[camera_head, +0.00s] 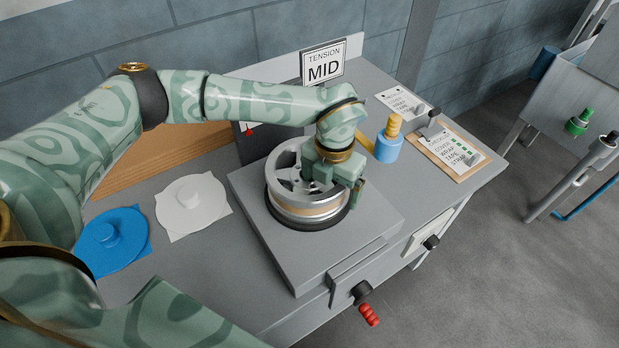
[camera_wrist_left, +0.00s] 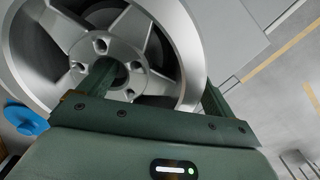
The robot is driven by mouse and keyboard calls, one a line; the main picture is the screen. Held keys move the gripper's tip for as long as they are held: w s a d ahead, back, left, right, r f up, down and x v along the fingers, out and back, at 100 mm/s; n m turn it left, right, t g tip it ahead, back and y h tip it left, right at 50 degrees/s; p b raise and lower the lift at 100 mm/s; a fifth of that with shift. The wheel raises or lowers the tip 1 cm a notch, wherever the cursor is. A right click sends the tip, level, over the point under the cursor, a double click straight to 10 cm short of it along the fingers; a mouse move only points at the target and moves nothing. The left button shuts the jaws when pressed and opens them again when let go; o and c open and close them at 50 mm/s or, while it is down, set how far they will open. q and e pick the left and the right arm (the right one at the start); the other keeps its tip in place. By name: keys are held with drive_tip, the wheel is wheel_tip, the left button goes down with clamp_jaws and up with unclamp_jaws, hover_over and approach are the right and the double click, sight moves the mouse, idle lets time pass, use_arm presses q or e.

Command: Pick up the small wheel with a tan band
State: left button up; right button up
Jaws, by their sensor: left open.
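The small wheel (camera_head: 300,208) is silver with spokes and a tan band round its side. It lies flat on a black round base on the raised grey block of the bench. My left gripper (camera_head: 336,180) is over the wheel's right side and open. In the left wrist view, the wheel (camera_wrist_left: 165,35) fills the upper left. There one finger of the left gripper (camera_wrist_left: 157,85) is over the hub and spokes, and the other is by the outer rim. I cannot tell whether either finger touches the wheel. My right gripper is not in view.
A white disc (camera_head: 190,205) and a blue disc (camera_head: 112,240) lie left of the raised block (camera_head: 330,258). A blue pot with a yellow top (camera_head: 388,146) and a clipboard (camera_head: 450,153) are at the right. A "TENSION MID" sign (camera_head: 323,65) stands behind.

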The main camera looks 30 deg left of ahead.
use_arm(q)
drive_tip(key=shift+f, duration=0.35)
drive_tip(key=shift+r, duration=0.1)
drive_tip(key=c, duration=1.6)
drive_tip(key=shift+c, duration=0.3)
drive_tip(key=shift+r, duration=0.15)
